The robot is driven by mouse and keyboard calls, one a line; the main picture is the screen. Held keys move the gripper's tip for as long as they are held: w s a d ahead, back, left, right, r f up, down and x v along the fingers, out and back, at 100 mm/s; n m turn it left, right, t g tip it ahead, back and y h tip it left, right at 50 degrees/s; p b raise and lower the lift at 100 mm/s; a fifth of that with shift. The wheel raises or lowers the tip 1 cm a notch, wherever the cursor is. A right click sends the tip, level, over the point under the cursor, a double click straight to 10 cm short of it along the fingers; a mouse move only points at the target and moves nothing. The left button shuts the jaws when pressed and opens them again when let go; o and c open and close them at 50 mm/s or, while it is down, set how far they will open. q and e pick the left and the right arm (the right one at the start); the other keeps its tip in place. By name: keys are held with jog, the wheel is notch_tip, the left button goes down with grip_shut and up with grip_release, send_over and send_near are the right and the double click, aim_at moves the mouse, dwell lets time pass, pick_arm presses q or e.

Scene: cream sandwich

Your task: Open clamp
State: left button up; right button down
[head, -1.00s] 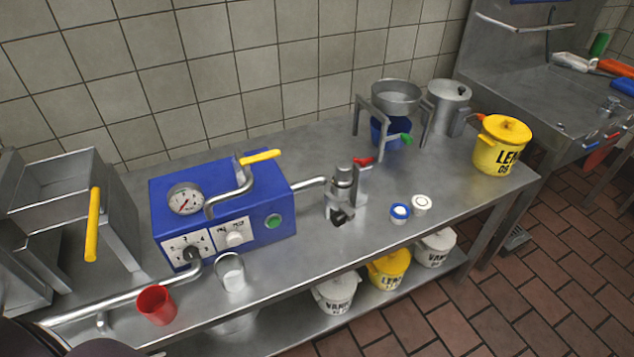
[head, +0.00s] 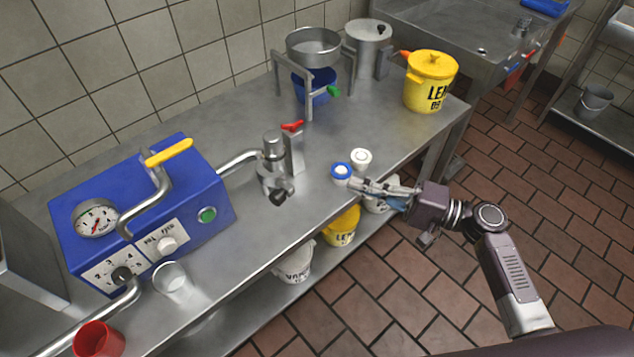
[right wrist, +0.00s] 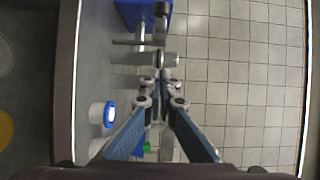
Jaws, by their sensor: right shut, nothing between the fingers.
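The clamp appears to be the small silver fitting (head: 274,165) with a red lever (head: 292,126), at the end of the pipe from the blue machine. It stands upright on the steel bench, and I cannot tell whether it is open. My right gripper (head: 356,186) is shut and empty at the bench's front edge, to the right of the clamp and apart from it. In the right wrist view its fingertips (right wrist: 161,80) come together below silver metal parts, probably the clamp's, in the picture. My left gripper is out of view.
The blue machine (head: 203,197) stands left of the clamp. A bowl on a stand (head: 313,48) and a yellow pot (head: 431,82) stand farther back on the bench (head: 225,280).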

aim_at(284, 178)
jog(key=w+a+p, duration=0.1)
jog(key=a+p, duration=0.3)
jog(key=a, duration=0.7)
jog(key=shift+w+a+p, duration=0.2)
jog(key=shift+w+p, duration=0.1)
jog(key=shift+p, duration=0.05)
